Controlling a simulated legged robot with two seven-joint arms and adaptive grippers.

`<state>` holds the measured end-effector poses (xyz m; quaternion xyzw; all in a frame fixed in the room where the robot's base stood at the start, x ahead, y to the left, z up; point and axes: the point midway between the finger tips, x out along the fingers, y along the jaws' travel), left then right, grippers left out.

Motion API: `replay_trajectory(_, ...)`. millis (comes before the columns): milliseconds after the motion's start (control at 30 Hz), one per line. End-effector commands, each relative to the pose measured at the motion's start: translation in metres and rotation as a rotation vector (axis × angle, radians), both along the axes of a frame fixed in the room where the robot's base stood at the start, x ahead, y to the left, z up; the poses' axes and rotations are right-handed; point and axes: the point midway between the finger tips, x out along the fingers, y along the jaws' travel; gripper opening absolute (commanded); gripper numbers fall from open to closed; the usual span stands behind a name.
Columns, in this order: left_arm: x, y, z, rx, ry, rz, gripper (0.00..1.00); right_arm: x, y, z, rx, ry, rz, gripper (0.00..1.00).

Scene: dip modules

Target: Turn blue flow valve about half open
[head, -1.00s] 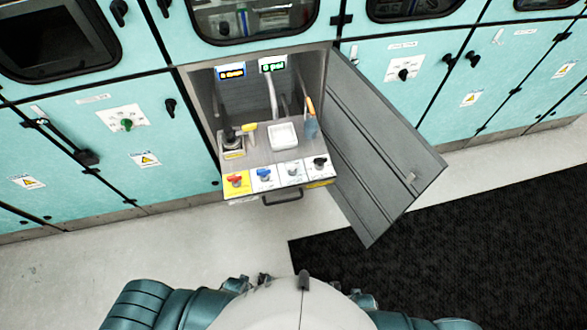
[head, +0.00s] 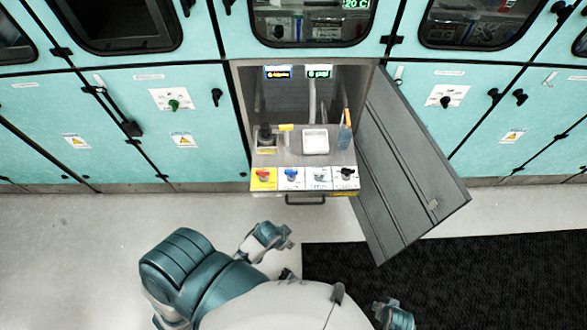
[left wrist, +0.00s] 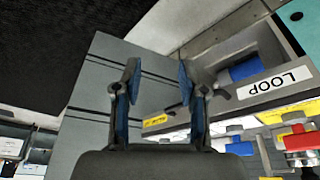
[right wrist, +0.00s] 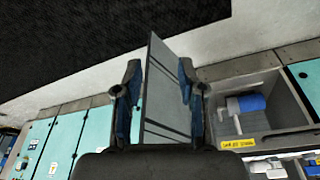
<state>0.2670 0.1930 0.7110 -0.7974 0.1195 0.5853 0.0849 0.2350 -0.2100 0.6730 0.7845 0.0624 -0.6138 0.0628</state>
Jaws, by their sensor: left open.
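The blue flow valve (head: 291,174) is a small blue handle on a white plate. It sits in the front row of valves on the pulled-out shelf, between a red valve on yellow (head: 263,175) and a white one (head: 319,174). Its exact angle is too small to read. My left gripper (head: 284,238) is below and in front of the shelf, apart from the valve. In the left wrist view the left gripper (left wrist: 157,85) has its fingers spread and nothing between them. My right gripper (right wrist: 158,80) is open and empty; it also shows at the lower right of the head view (head: 398,312).
The cabinet's grey door (head: 410,165) hangs open right of the shelf. A drawer handle (head: 305,199) juts out below the valves. A black valve (head: 346,173) ends the row at right. The pale floor in front is clear.

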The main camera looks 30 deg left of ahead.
Motion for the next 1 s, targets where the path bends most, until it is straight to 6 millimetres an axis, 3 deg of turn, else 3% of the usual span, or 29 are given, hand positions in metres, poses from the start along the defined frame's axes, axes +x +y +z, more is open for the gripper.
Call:
replay_trajectory(100, 0.022, -0.013, 0.052, -0.026, -0.057, -0.122, 0.42, 0.001, 0.000, 0.015, 0.000, -0.005, -0.001, 0.40)
replay_trajectory(167, 0.031, -0.021, 0.069, -0.039, -0.078, -0.202, 0.42, 0.000, -0.001, 0.010, 0.000, 0.000, 0.000, 0.40)
replay_trajectory(400, 0.061, -0.040, 0.103, -0.064, -0.116, -0.503, 0.42, -0.008, -0.002, -0.047, 0.000, 0.026, 0.004, 0.40)
replay_trajectory(567, 0.082, -0.033, 0.112, -0.060, -0.109, -0.669, 0.42, -0.025, -0.004, -0.099, -0.003, 0.049, 0.008, 0.40)
replay_trajectory(667, 0.100, -0.015, 0.118, -0.050, -0.092, -0.759, 0.42, -0.044, -0.006, -0.139, -0.005, 0.069, 0.012, 0.40)
replay_trajectory(733, 0.117, 0.007, 0.126, -0.038, -0.075, -0.808, 0.42, -0.066, -0.009, -0.172, -0.007, 0.087, 0.016, 0.40)
replay_trajectory(900, 0.160, 0.085, 0.162, -0.024, -0.041, -0.827, 0.42, -0.135, -0.020, -0.240, -0.014, 0.130, 0.026, 0.40)
replay_trajectory(1000, 0.177, 0.126, 0.189, -0.029, -0.046, -0.790, 0.42, -0.170, -0.026, -0.261, -0.017, 0.145, 0.031, 0.40)
